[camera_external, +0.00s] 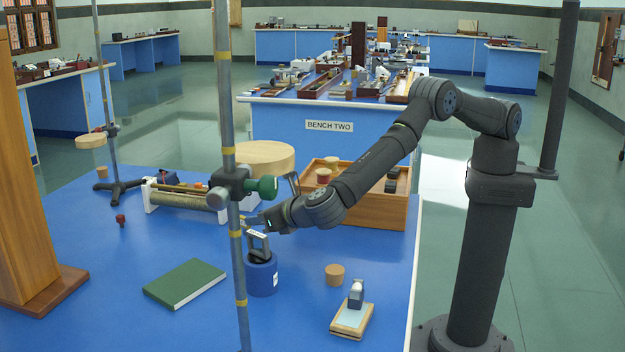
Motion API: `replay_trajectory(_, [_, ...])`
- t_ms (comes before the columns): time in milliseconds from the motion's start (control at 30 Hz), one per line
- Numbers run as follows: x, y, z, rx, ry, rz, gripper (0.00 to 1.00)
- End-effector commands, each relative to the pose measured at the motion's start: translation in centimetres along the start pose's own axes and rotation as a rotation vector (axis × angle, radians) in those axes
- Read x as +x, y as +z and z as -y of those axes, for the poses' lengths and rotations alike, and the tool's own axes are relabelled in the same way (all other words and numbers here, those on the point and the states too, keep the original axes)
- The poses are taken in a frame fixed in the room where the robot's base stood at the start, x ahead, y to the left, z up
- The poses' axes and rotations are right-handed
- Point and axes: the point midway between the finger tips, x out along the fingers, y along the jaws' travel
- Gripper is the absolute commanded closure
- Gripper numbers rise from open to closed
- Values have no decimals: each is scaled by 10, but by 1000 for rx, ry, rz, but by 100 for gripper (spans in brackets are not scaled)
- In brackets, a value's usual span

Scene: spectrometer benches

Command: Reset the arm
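My arm reaches left from its base at the right of the external view, over the blue bench (120,305). My gripper (254,221) is at the arm's left end, just right of the upright metal pole (239,275) and just below its green-knobbed clamp (240,187). A blue cylinder (262,278) with a grey frame-like handle (258,246) stands on the bench just below my gripper. The fingers are small and partly overlapped by the clamp and handle, so I cannot tell whether they are open or whether they touch the handle.
A wooden tray (370,212) holds corks and dark items behind the forearm. A green book (185,284), a cork (335,274) and a stamp-like block (352,318) lie on the bench. A tall wooden post (20,200) stands left. The front middle is clear.

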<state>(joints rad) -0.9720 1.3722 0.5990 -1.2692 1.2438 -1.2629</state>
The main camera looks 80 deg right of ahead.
Motion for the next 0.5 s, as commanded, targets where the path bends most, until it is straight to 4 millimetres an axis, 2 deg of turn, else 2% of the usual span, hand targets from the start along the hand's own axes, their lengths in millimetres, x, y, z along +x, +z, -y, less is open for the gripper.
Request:
replay_trajectory(400, [86,0,0,2,0,1,67])
replay_trajectory(467, [96,-2,0,1,1,0,67])
replay_trajectory(500, [92,4,-2,3,5,2,67])
